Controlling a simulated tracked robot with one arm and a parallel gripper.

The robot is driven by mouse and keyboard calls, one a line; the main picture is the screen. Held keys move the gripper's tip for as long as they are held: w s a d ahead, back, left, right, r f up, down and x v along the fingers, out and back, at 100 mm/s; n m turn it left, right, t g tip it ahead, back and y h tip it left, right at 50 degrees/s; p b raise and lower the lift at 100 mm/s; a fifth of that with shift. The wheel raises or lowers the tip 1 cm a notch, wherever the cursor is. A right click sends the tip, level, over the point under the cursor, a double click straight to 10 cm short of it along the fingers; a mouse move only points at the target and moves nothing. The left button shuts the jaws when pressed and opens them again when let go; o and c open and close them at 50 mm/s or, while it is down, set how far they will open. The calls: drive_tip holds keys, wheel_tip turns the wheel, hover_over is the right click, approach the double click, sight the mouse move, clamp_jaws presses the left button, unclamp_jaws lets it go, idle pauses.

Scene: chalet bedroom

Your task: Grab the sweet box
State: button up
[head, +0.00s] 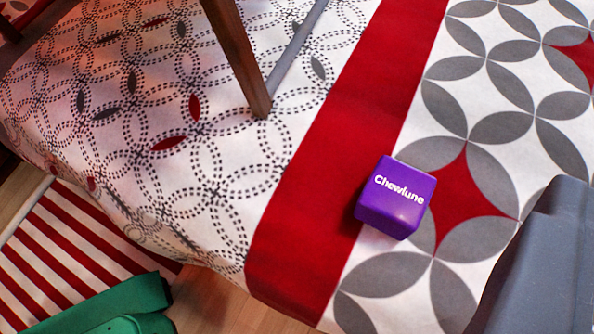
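The sweet box is a small purple cube (396,198) with "Chewlune" in white letters on its upper face. It lies on the patterned cover (335,180), right of centre in the head view, across the edge between a red band and a white area with grey petals. Nothing touches it except the cover. I make out no pair of fingertips. A grey, smooth block (540,270) fills the lower right edge; I cannot tell whether it is part of my gripper.
A brown wooden leg (238,55) and a thin grey bar (297,45) stand over the cover at the top. A green object (110,308) and a red-and-white striped cloth (65,250) lie at the lower left, past the cover's edge. The cover around the box is clear.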

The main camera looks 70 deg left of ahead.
sight(398, 186)
drive_tip(key=s+a+f+g+y, duration=0.1)
drive_tip(key=s+a+f+y, duration=0.1)
drive_tip(key=s+f, duration=0.3)
drive_tip(key=s+a+f+y, duration=0.1)
drive_tip(key=s+a+f, duration=0.1)
drive_tip(key=f, duration=0.5)
drive_tip(key=shift+y, duration=0.3)
drive_tip(key=x, duration=0.2)
drive_tip(key=b+x, duration=0.1)
drive_tip(key=x, duration=0.2)
drive_tip(key=b+x, duration=0.1)
drive_tip(key=x, duration=0.2)
drive_tip(key=shift+s+a+f, duration=0.25)
drive_tip(key=shift+s+f, duration=0.05)
drive_tip(key=shift+b+x, duration=0.85)
drive_tip(key=shift+x, duration=2)
drive_tip(key=shift+d, duration=0.2)
drive_tip(key=c, duration=1.1)
